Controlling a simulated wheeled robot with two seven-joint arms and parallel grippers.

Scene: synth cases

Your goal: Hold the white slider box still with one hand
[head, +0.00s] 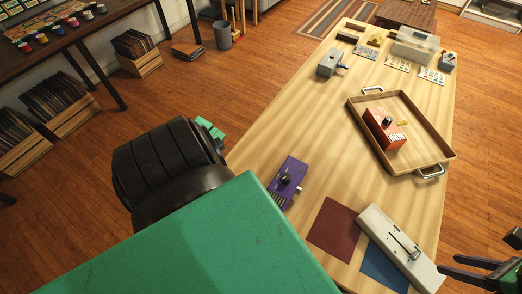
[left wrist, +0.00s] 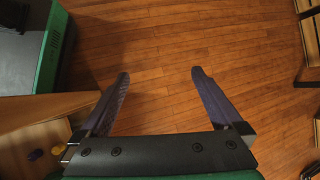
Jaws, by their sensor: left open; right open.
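The white slider box (head: 387,236) lies near the close right edge of the wooden table (head: 330,140). It is long and pale, with a dark slot and a thin lever on top. It sits beside a dark red mat (head: 333,228) and against or partly over a blue mat (head: 382,270). My right gripper (head: 447,264) is open and empty just right of the box's near end; contact cannot be told. My left gripper (left wrist: 160,73) is open and empty in the left wrist view, with wooden floor behind its fingers.
A purple box with a black knob (head: 288,181) stands left of the mats. A wooden tray (head: 441,151) holds a red-orange box (head: 383,130). A grey box (head: 329,63) and cards (head: 398,63) lie further back. The table's middle is clear.

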